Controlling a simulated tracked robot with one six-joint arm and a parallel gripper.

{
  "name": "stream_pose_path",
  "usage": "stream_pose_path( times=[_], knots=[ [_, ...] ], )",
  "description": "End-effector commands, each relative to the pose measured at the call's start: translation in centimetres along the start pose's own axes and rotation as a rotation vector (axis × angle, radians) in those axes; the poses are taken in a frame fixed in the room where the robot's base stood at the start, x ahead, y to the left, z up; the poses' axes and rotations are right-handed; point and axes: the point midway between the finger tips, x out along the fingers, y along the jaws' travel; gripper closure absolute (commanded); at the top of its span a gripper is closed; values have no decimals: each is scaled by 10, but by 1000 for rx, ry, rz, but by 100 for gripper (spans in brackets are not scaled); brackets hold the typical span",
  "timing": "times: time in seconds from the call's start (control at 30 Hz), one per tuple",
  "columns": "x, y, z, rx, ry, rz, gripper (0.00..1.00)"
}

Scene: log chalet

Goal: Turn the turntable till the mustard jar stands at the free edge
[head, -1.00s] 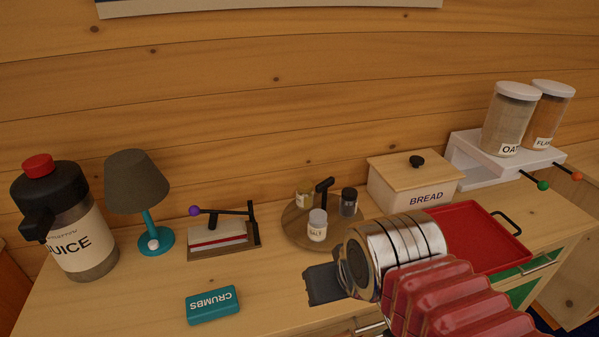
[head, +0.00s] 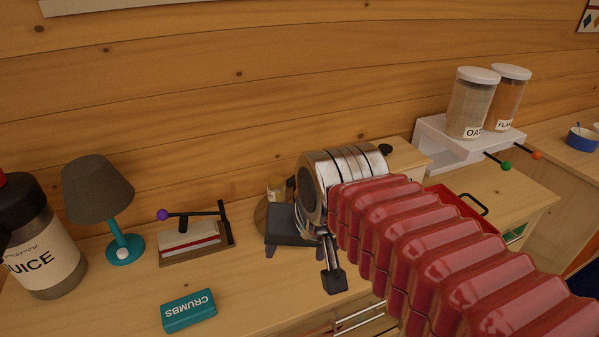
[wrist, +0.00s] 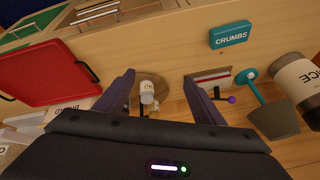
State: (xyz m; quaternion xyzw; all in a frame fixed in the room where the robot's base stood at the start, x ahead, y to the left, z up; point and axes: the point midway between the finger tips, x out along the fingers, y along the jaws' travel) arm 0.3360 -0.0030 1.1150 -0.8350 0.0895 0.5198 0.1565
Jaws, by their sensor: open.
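The wooden turntable (head: 261,215) stands on the counter, mostly hidden behind my gripper in the head view; part of its disc shows in the wrist view (wrist: 173,84). A small yellowish jar (head: 276,188), probably the mustard, stands on its back left; I cannot read its label. A white-capped salt jar (wrist: 147,92) shows between my fingers in the wrist view, with a dark handle part beside it. My gripper (head: 302,264) is open in front of and above the turntable; its fingers also show in the wrist view (wrist: 159,76). Whether it touches anything is unclear.
The bread box (head: 405,164), red tray (head: 458,208) and canister stand (head: 440,142) are right.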

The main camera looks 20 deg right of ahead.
Motion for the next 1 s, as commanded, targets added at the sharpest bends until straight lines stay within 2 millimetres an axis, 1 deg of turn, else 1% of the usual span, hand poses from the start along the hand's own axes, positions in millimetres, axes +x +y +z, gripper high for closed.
stream_pose_path(
  times=[0.03,0.17,0.47,0.73,1.0],
  knots=[
    [-1,-1,-14,88,-10,2,34],
    [-4,-4,-47,336,-33,4,25],
    [1,-4,-124,909,-83,16,25],
    [17,7,-191,1418,-130,42,25],
    [42,30,-254,1921,-178,82,25]
  ],
)
